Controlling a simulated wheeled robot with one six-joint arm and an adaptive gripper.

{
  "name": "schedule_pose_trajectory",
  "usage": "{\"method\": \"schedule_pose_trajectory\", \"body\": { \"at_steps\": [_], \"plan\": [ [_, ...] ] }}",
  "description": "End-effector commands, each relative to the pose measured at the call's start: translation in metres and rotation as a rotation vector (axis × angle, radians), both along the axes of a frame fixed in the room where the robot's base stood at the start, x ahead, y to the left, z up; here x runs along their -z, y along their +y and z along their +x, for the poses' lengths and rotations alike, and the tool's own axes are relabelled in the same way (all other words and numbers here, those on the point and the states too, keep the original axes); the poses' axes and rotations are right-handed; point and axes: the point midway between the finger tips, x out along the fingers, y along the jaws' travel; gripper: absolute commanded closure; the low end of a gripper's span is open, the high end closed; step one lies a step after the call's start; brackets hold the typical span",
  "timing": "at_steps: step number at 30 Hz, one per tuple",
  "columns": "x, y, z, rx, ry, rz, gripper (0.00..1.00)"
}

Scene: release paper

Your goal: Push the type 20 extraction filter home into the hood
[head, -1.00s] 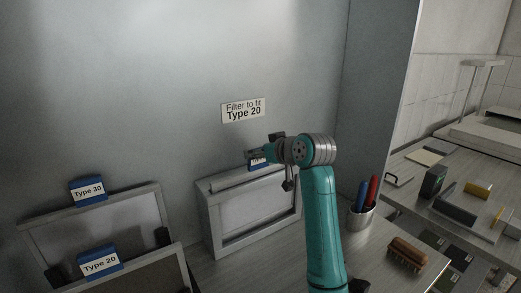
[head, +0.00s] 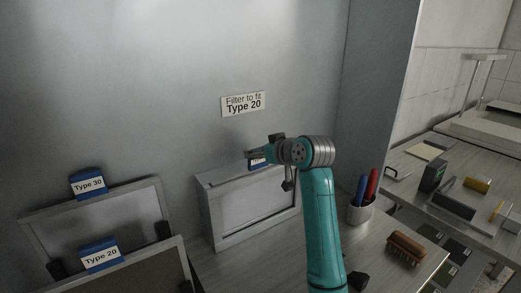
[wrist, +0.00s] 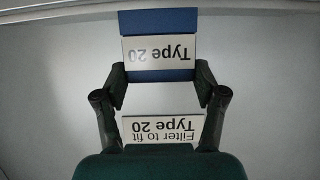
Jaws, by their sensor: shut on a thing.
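The hood's pale housing (head: 207,219) stands on the bench in the middle of the head view, below a wall label reading "Filter to fit Type 20" (head: 243,104). My gripper (head: 254,155) is over its top edge, shut on the blue tab of a filter (head: 257,163). In the wrist view the fingers (wrist: 161,84) clasp the sides of this blue tab (wrist: 158,22), whose label reads "Type 20". The filter's panel (head: 252,208) shows through the housing's front window. My gripper and arm hide part of the top and right side, so seating depth is unclear.
Another filter tagged "Type 20" (head: 100,255) and one tagged "Type 30" (head: 89,184) lean at the lower left. A pen cup (head: 360,211) and a brush (head: 407,249) stand right of my arm. A side wall rises at right.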

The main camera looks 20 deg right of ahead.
Motion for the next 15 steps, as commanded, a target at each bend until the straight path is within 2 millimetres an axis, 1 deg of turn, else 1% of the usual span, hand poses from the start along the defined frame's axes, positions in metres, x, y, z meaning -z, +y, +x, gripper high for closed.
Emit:
{"method": "schedule_pose_trajectory", "body": {
  "at_steps": [15],
  "plan": [
    [0.011,0.000,0.000,0.000,-0.002,0.000,0.99]
  ]
}}
